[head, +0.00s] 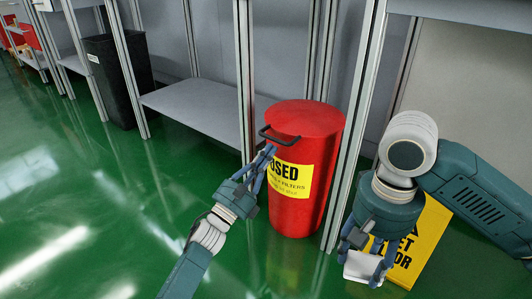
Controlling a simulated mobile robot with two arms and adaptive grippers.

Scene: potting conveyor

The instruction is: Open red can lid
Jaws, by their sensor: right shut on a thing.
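The red can (292,218) stands upright on the floor between grey metal posts, with a yellow label on its front. Its red lid (307,116) lies flat on top and looks closed. A dark bar handle (279,138) sticks out at the lid's front left edge. My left gripper (268,154) is at the can's upper left side, just below the handle; I cannot tell whether it touches it or how far its fingers are apart. My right gripper (366,266) points down at the lower right, shut on a white object (360,268) that its fingers partly hide.
A yellow floor sign (418,247) stands behind my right gripper. A grey post (350,150) rises close to the can's right side, another (246,85) behind its left. A grey shelf (200,108) and a black bin (120,80) are to the left. The green floor at left is clear.

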